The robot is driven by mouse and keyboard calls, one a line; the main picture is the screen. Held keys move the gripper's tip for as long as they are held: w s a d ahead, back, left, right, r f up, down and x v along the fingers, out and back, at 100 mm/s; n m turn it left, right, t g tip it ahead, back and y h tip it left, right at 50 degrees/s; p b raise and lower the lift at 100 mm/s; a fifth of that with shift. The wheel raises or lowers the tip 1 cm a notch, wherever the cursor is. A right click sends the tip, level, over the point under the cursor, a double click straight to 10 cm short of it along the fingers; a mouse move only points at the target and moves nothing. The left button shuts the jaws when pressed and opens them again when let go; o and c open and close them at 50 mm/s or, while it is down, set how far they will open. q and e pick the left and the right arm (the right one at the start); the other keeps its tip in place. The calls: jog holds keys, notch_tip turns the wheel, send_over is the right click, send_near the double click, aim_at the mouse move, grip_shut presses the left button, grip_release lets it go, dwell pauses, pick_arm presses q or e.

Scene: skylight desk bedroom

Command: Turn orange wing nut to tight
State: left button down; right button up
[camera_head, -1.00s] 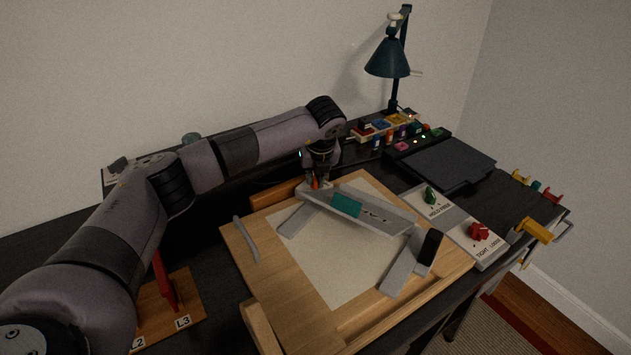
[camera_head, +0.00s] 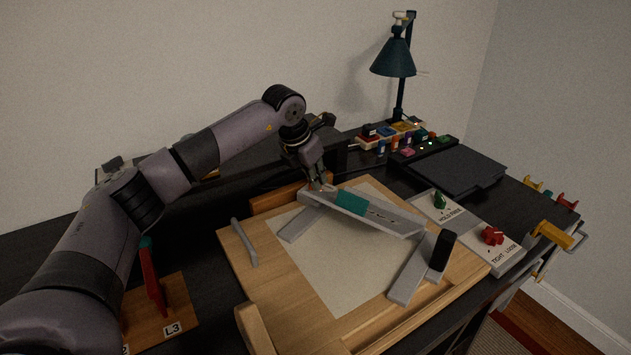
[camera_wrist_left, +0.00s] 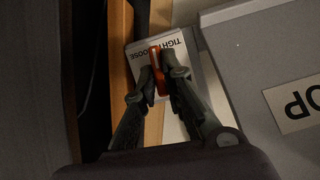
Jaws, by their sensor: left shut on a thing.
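The orange wing nut (camera_wrist_left: 160,75) shows in the left wrist view as a narrow bar on a white plate (camera_wrist_left: 143,58). The plate's words, TIGHT and LOOSE, appear upside down and are partly covered. My left gripper (camera_wrist_left: 158,80) is shut on the wing nut, one finger on each side of it. In the head view my left gripper (camera_head: 322,185) reaches down to the far left end of the grey bar (camera_head: 380,217) on the drawing board. The wing nut is mostly hidden there by the fingers. My right gripper is not in view.
A teal block (camera_head: 351,203) sits on the grey bar. A red knob (camera_head: 492,236) and a green knob (camera_head: 440,201) stand on plates along the board's right side. A red lever (camera_head: 151,276) stands at left, below my arm. A lamp (camera_head: 394,58) stands at the back.

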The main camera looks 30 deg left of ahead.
pick_arm(q)
jog(key=m+h, duration=0.1)
jog(key=m, duration=0.2)
jog(key=shift+a+g, duration=0.15)
jog(key=shift+g, duration=0.15)
jog(key=m, duration=0.2)
jog(key=shift+w+a+m+g+h+p, duration=0.1)
jog(key=shift+m+g+h+p, duration=0.2)
jog(key=shift+h+p, duration=0.1)
jog(key=m+g+h+p, duration=0.1)
jog(key=m, duration=0.4)
jog(key=shift+w+a, duration=0.1)
jog(key=shift+w, duration=0.05)
jog(key=shift+m+g, duration=0.3)
jog(key=c, duration=1.7)
grip_release()
